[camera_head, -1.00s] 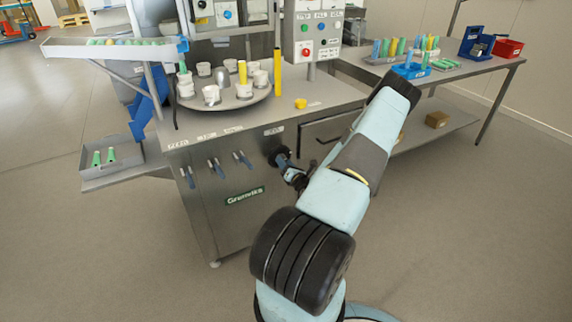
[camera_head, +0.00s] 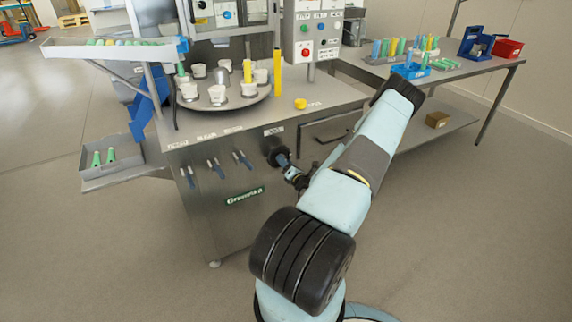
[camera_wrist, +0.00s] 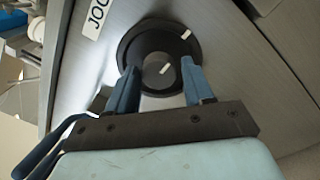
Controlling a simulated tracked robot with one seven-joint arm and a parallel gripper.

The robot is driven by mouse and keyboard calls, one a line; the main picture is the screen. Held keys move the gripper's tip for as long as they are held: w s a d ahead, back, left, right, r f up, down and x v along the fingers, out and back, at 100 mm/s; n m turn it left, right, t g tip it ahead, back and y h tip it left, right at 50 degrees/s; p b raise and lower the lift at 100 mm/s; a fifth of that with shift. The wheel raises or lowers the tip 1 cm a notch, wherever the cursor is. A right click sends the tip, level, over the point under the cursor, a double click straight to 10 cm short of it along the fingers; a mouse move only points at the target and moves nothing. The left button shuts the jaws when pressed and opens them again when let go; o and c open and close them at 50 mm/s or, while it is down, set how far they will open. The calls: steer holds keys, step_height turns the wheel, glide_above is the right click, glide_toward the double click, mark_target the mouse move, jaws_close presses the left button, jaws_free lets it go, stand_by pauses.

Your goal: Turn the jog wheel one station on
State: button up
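The jog wheel (camera_wrist: 158,45) is a dark round disc with a raised hub and white marks, on the machine's front panel beside a partly visible label. In the head view it (camera_head: 277,156) is partly covered by my gripper (camera_head: 292,174).
A yellow post (camera_head: 277,72) stands beside the turntable, and a yellow knob (camera_head: 300,104) sits on the machine top. Blue-handled levers (camera_head: 213,168) and a drawer handle (camera_head: 328,124) flank the wheel. A side table (camera_head: 470,66) holds coloured tubes and bins.

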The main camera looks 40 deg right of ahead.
steer(key=shift+o, duration=1.4)
steer(key=shift+a, duration=0.1)
steer(key=shift+f, duration=0.1)
steer(key=v, duration=1.3)
steer(key=shift+s, duration=0.4)
steer(key=shift+f, duration=0.1)
